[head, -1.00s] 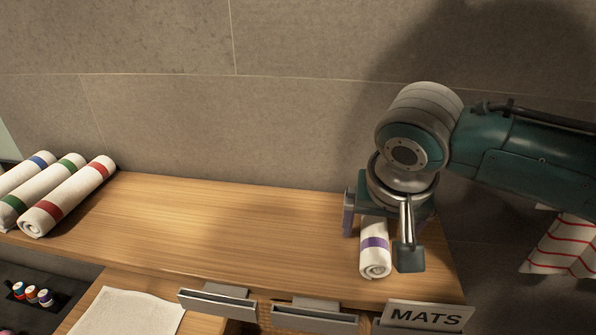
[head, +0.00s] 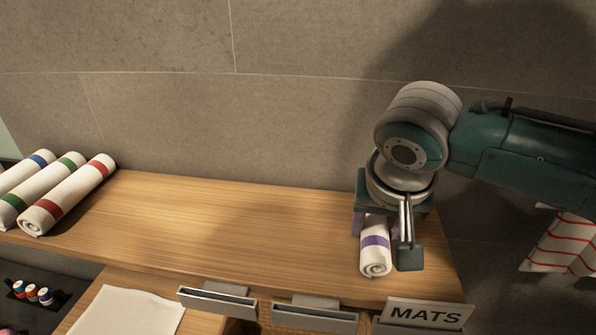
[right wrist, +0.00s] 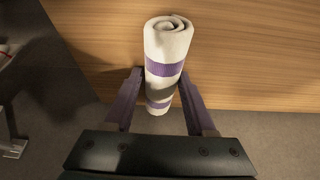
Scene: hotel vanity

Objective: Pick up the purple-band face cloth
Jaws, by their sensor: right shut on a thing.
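The purple-band face cloth (head: 374,258) is a small white roll with a purple band, lying on the wooden shelf near its right end. My right gripper (head: 377,228) points down over it, and its purple fingers are on either side of the roll. In the right wrist view the cloth (right wrist: 167,45) lies between the two fingers of the gripper (right wrist: 158,92), which are shut on it. The cloth appears to rest on the shelf still. Part of its far end is hidden by the gripper in the head view. My left gripper is out of view.
Several larger rolled towels with blue, green and red bands (head: 68,195) lie at the shelf's left end. The shelf's middle (head: 220,220) is clear. A MATS sign (head: 425,314) and grey holders (head: 217,301) line the front edge. A red-striped cloth (head: 565,243) hangs at right.

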